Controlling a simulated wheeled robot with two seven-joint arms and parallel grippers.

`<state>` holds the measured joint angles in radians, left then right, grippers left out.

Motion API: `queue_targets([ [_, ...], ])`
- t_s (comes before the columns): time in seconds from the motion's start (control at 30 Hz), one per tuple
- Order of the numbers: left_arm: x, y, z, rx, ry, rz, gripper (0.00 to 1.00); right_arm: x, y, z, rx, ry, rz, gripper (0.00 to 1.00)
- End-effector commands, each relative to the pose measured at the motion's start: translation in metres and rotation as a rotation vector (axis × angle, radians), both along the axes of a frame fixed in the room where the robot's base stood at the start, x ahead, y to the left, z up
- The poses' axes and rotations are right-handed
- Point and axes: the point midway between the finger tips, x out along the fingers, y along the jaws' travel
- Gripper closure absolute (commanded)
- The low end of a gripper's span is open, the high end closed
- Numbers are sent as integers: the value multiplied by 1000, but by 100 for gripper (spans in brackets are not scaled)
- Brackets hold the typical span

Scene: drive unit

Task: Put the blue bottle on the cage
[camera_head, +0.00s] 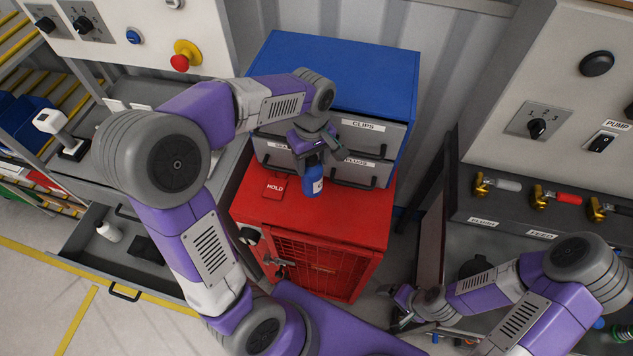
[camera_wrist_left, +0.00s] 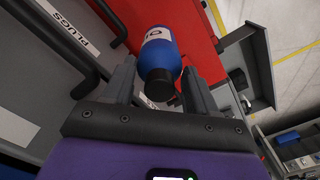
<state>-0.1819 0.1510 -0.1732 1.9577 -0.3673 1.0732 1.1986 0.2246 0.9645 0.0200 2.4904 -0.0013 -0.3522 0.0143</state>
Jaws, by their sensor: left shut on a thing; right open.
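The blue bottle (camera_head: 313,181) has a white label and a dark cap. In the head view it is upright over the top of the red cage (camera_head: 350,215), in front of the drawers. Whether its base touches the cage top I cannot tell. My left gripper (camera_head: 316,158) is shut on the bottle near its cap. The left wrist view shows the bottle (camera_wrist_left: 160,55) between the two fingers (camera_wrist_left: 160,88), with the red cage top (camera_wrist_left: 192,25) beyond. My right gripper (camera_head: 402,308) is low at the right of the cage, open and empty.
A blue drawer cabinet (camera_head: 345,65) with labelled drawers stands behind the cage top. A red HOLD plate (camera_head: 274,188) lies on the cage top, left of the bottle. An open drawer (camera_head: 125,250) with a white bottle (camera_head: 109,231) is at the left. A pump panel (camera_head: 560,110) is at the right.

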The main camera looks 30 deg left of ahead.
Motion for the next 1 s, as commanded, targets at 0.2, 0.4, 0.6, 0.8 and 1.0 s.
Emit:
queue_targets([
  [0.2, 0, 0, -33, 1, 2, -1, 85, -1, 0, -5, 0, 1, 0, 8],
  [0.4, 0, 0, -58, 0, 4, 0, 85, 0, 0, -8, 0, 0, 0, 8],
  [0.6, 0, 0, -73, 0, 0, -1, 85, 0, 0, -9, 0, 0, 0, 8],
  [0.8, 0, 0, -73, 0, -1, -1, 85, 0, 0, -9, 0, 0, 0, 8],
  [1.0, 0, 0, -77, 0, 0, -1, 35, 0, 0, -12, 0, 0, 0, 8],
])
